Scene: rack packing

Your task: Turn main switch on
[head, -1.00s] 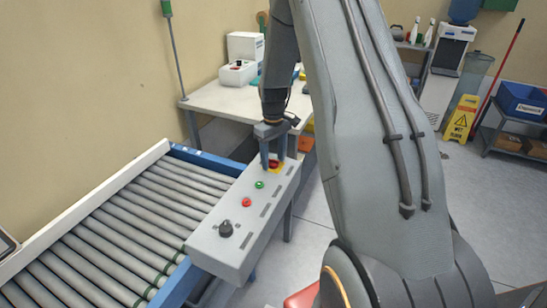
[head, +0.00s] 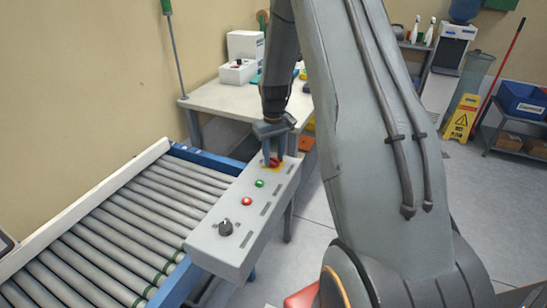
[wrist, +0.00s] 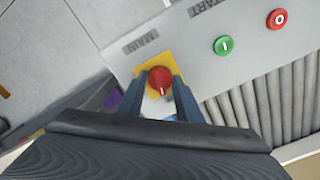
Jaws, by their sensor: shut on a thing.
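The main switch is a red knob (wrist: 160,80) on a yellow plate at the end of the grey control box (head: 230,249). The word MAIN is printed beside it in the wrist view. A pale mark shows on the knob's face. My gripper (wrist: 161,88) has one finger on each side of the knob and is shut on it. In the head view my gripper (head: 274,159) points down over the far end of the box, and its fingers partly hide the red knob (head: 274,163).
A green button (head: 259,183), a red button (head: 246,201) and a black selector knob (head: 226,227) sit along the same box. A roller conveyor (head: 110,235) runs on the left. A white table (head: 225,98) stands behind.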

